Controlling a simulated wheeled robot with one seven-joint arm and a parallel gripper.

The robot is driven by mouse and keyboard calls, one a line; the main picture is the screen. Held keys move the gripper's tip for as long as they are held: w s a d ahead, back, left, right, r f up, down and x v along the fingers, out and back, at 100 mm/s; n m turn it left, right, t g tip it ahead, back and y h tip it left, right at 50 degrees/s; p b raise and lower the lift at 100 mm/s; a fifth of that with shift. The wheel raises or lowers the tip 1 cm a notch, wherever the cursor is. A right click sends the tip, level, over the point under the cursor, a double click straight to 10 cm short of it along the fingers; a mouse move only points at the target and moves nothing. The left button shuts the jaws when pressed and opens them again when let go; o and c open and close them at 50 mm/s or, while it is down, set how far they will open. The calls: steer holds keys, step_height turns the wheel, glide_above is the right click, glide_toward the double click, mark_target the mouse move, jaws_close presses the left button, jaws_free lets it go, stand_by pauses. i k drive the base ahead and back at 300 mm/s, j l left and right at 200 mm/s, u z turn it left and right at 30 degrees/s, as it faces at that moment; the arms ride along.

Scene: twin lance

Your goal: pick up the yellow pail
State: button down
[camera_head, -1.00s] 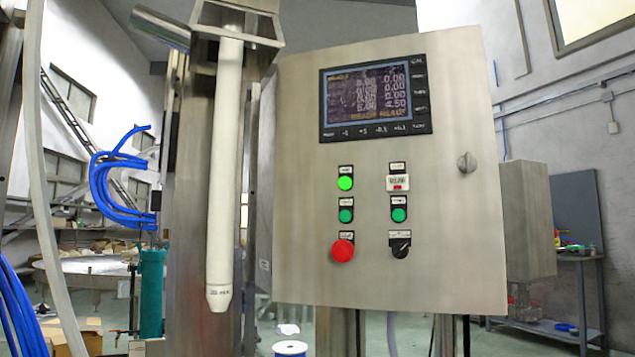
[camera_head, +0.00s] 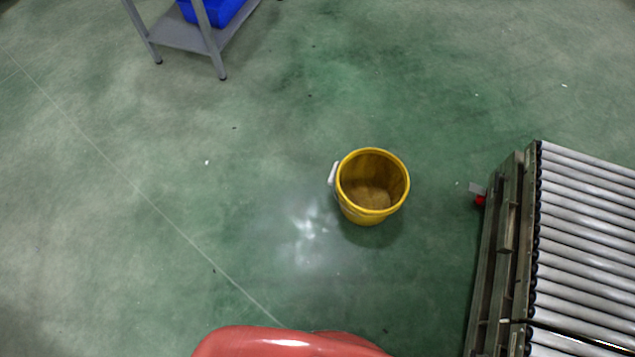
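The yellow pail (camera_head: 350,209) stands upright on the green floor, a little right of the middle of the head view. Its open top faces up toward the camera, and a brownish inside bottom shows. A white handle grip (camera_head: 333,174) hangs at its left rim. My gripper is not in view. Nothing touches the pail.
A roller conveyor (camera_head: 585,235) stands at the right, with a small red part (camera_head: 480,200) on its near side. A grey metal stand (camera_head: 180,36) with a blue bin (camera_head: 222,10) is at the top left. A red rounded surface (camera_head: 285,342) shows at the bottom. Floor around the pail is clear.

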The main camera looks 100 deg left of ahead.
mark_target(372, 184)
steer(key=u, duration=3)
steer(key=i+u, duration=0.4)
steer(key=i+l+u, duration=0.15)
steer(key=u, duration=0.2)
